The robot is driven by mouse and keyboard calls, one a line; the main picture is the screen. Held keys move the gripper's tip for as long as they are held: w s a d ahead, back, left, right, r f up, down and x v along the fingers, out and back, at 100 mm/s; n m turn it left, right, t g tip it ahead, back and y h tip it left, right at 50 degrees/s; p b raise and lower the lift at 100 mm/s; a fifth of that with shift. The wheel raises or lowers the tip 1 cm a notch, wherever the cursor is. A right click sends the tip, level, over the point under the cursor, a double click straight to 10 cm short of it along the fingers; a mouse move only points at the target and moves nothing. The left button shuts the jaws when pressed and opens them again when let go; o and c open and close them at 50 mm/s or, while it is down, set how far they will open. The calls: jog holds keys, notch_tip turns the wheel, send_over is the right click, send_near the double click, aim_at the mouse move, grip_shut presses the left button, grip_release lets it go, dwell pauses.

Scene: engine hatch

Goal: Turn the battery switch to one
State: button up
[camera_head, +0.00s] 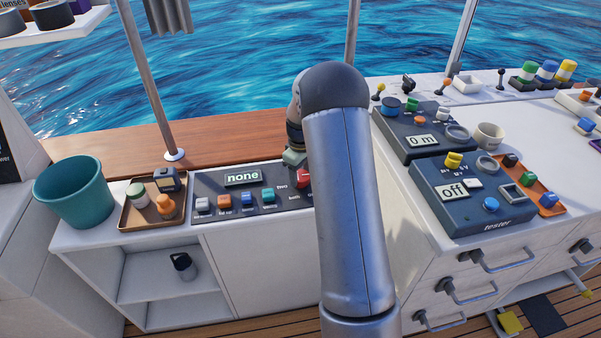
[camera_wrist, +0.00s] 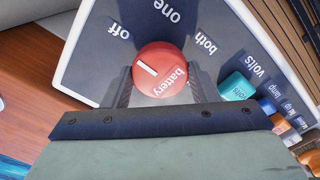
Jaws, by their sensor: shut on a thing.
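The battery switch is a round red knob (camera_wrist: 160,66) with the word battery and a white line on its face. In the wrist view the labels off, one and both stand around it on the dark panel. The white line points to the left and slightly up, nearest the off label. My gripper (camera_wrist: 160,84) is shut on the knob, one dark finger on each side. In the head view only a red part of the knob (camera_head: 304,178) shows, because my arm hides the rest. The panel's display (camera_head: 243,177) reads none.
Several coloured rocker switches (camera_head: 236,200) line the same panel, left of the knob in the head view. A brown tray (camera_head: 124,218) with small items and a teal bucket (camera_head: 74,192) stand further left. A tester box (camera_head: 477,225) reading off stands to the right.

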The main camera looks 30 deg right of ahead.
aim_at(301, 175)
jog(key=m+b, duration=0.1)
jog(key=m, duration=0.5)
jog(key=shift+r+m, duration=0.1)
jog(key=shift+m, duration=2.6)
jog(key=o, duration=1)
jog(key=shift+b, duration=0.3)
notch_tip(301, 175, up, 17)
jog(key=shift+r, duration=0.2)
